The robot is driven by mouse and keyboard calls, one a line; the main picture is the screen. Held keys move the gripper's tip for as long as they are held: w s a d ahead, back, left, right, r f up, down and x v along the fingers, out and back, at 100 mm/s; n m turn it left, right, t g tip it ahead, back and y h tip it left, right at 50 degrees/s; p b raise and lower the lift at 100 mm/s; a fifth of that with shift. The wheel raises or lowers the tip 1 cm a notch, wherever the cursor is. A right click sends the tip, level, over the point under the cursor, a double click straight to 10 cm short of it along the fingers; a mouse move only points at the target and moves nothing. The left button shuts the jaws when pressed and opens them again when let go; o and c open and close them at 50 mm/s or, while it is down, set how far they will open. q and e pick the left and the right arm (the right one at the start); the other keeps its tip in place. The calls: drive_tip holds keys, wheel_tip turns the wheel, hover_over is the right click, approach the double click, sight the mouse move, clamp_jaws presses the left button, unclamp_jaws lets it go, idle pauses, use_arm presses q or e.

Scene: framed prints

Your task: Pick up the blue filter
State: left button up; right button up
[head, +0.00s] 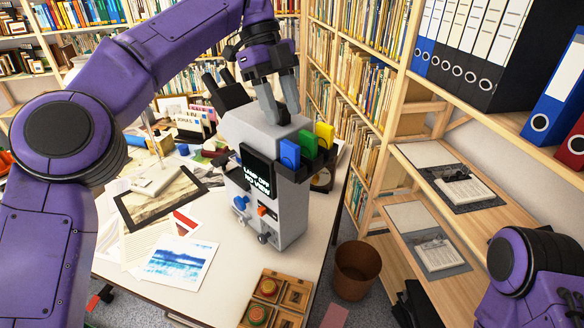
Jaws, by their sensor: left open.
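The blue filter (289,153) stands upright in a dark holder on the side of a grey device (264,206) on the table. A green filter (307,144) and a yellow filter (325,134) stand beside it in the same row. The device's dark screen reads "LAMP OFF NO VIEW". My left gripper (282,112) is open and points down over the device's top, just above and behind the blue filter in the picture. Nothing shows between its fingers. My right arm shows at the lower right, but its gripper is out of view.
A wooden tray (267,314) with round pieces lies at the table's front. Prints, papers and a dark frame (133,216) cover the table's left. Bookshelves stand behind and right. A brown bin (357,266) stands on the floor right of the table.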

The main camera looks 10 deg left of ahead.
sight(290, 144)
use_arm(q)
drive_tip(key=f, duration=0.1)
drive_tip(key=f+b, duration=0.1)
drive_tip(key=f, duration=0.2)
drive_tip(key=shift+d+f, duration=0.25)
drive_tip(key=shift+d, duration=0.05)
drive_tip(key=f, duration=0.1)
drive_tip(key=s+f+b, duration=0.1)
drive_tip(key=d+f, duration=0.1)
drive_tip(key=shift+s+d, duration=0.1)
drive_tip(key=shift+s, duration=0.2)
drive_tip(key=shift+w+d+f, duration=0.1)
drive_tip(key=shift+w+f, duration=0.05)
clamp_jaws()
use_arm(e)
drive_tip(key=f, duration=0.3)
drive_tip(key=shift+w+f, duration=0.2)
drive_tip(key=shift+f, duration=0.1)
